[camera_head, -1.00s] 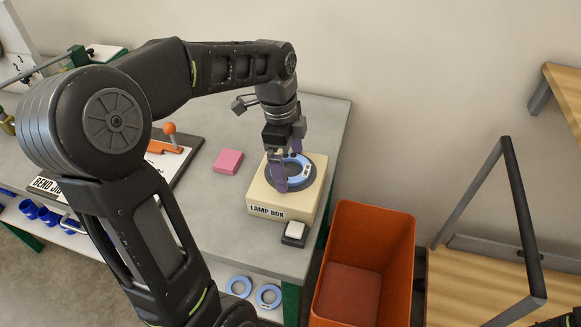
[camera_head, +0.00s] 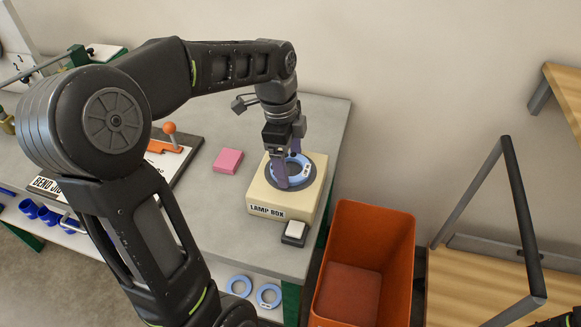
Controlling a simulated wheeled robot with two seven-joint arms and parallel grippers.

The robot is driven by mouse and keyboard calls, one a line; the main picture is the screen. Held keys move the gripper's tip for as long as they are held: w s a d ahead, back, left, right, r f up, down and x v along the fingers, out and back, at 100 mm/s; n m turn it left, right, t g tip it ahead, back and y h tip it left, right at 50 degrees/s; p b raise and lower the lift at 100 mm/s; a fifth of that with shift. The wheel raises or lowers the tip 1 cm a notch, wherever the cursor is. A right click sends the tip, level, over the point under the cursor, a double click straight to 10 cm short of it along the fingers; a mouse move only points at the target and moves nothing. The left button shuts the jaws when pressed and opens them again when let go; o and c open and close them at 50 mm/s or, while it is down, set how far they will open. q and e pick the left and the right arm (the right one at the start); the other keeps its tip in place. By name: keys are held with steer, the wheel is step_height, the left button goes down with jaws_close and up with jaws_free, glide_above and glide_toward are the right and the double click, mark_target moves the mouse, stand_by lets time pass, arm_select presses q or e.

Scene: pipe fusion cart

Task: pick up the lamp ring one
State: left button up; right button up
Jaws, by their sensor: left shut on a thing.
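A light blue ring (camera_head: 305,171) is at the dark round top of the cream lamp box (camera_head: 268,212). My left gripper (camera_head: 291,181) points down over the box and is shut on the ring's near-left side. The ring looks slightly raised and tilted; the fingers hide part of it, and I cannot tell if it still touches the top. Two more light blue rings, one on the left (camera_head: 239,286) and one on the right (camera_head: 269,296), lie on the lower shelf. My right gripper is not in view.
A pink block (camera_head: 228,161) lies left of the box. A small switch with a white top (camera_head: 294,232) sits at its front right. An orange bin (camera_head: 366,262) stands right of the table. The bend jig (camera_head: 172,160) with an orange lever is at the left.

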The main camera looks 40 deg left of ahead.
arm_select(q)
steer(key=shift+c, duration=1.3)
step_height(320, 180, up, 10)
